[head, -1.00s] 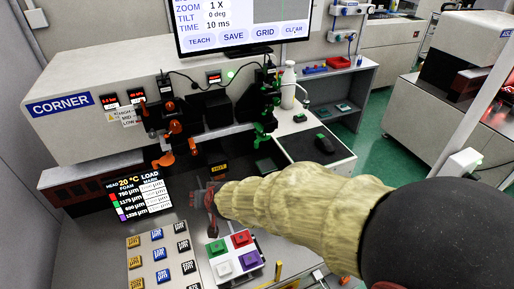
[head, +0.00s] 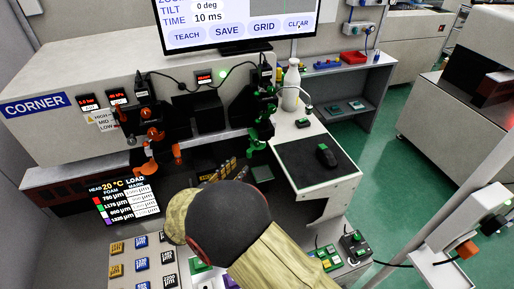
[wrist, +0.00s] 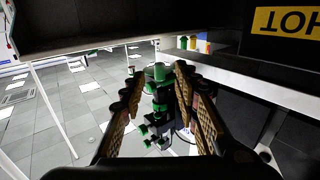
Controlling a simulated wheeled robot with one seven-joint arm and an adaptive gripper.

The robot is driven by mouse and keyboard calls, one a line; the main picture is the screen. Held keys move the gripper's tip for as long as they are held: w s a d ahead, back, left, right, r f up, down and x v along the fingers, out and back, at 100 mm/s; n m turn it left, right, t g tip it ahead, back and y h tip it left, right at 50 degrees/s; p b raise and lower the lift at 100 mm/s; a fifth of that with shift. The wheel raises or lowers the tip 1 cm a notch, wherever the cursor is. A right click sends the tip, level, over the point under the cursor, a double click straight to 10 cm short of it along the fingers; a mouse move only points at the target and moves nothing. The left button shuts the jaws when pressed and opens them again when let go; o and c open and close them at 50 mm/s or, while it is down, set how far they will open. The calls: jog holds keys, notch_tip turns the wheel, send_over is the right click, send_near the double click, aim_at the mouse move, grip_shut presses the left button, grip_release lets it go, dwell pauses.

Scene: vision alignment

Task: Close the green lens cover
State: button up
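The green-jointed camera assembly (head: 262,128) hangs at the right end of the CORNER machine in the head view. A dark green square piece (head: 262,173) is below it; I cannot tell for certain which green part is the lens cover. In the wrist view, the green and black assembly (wrist: 160,106) shows between and beyond my fingers. My gripper (wrist: 156,72) is open, its ridged tan fingers apart with nothing held. In the head view my fingers (head: 228,166) are just left of the green assembly, partly hidden by my arm. I see no clear contact.
A similar orange-jointed assembly (head: 150,140) stands to the left. The monitor (head: 240,25) is above. A side table with a black mat (head: 325,172) and a white bottle (head: 291,85) is to the right. Button panels (head: 145,262) lie in front.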

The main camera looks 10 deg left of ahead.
aim_at(249, 157)
jog(key=b+x, duration=0.1)
jog(key=x, duration=0.6)
jog(key=shift+w+d+b, duration=0.25)
jog(key=shift+w+b, duration=0.05)
jog(key=shift+b, duration=0.1)
